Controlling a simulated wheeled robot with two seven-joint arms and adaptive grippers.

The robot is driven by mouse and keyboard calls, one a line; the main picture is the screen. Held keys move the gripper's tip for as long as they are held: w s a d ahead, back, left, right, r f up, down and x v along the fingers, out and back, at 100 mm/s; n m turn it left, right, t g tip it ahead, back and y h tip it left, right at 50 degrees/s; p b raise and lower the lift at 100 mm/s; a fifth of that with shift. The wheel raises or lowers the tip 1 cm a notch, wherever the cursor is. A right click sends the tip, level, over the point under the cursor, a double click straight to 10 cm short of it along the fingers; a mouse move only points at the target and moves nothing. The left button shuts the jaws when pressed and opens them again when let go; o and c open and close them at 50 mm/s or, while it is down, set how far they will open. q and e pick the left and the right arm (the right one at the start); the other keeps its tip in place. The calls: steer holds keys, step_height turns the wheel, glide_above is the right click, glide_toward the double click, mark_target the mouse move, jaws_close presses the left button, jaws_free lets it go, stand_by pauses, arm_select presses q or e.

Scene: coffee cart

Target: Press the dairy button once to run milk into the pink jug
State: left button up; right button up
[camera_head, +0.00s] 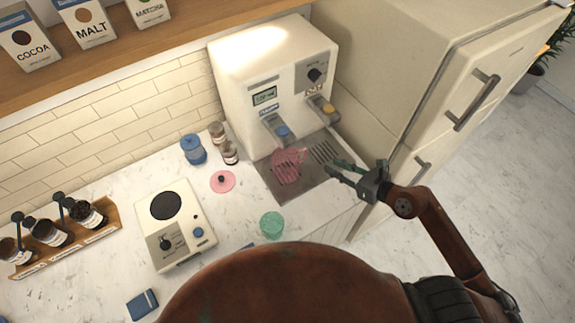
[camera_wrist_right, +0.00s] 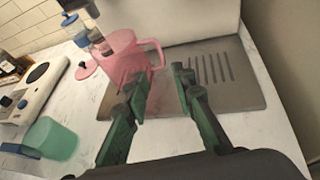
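The white milk machine (camera_head: 235,75) has two grey spouts. The left spout, with a blue button (camera_head: 283,130), sits below a blue label that is too small to read surely. The right one has a yellow button (camera_head: 328,107). The pink jug (camera_head: 289,160) stands upright on the drip tray under the left spout, handle to the right. It also shows in the right wrist view (camera_wrist_right: 122,62), with a spout end over its rim. My right gripper (camera_head: 332,169) is open and empty, just right of the jug and above the tray. My left gripper is not in view.
The drip tray (camera_head: 298,190) has a slotted part at right. A pink lid (camera_head: 222,181), blue jar (camera_head: 193,149), small bottles, green cup (camera_head: 271,225) and white scale-like device (camera_head: 172,238) stand on the marble counter. A fridge (camera_head: 400,60) stands right of the machine.

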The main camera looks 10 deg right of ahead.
steer(key=shift+c, duration=0.4)
jaws_close()
stand_by(1.1)
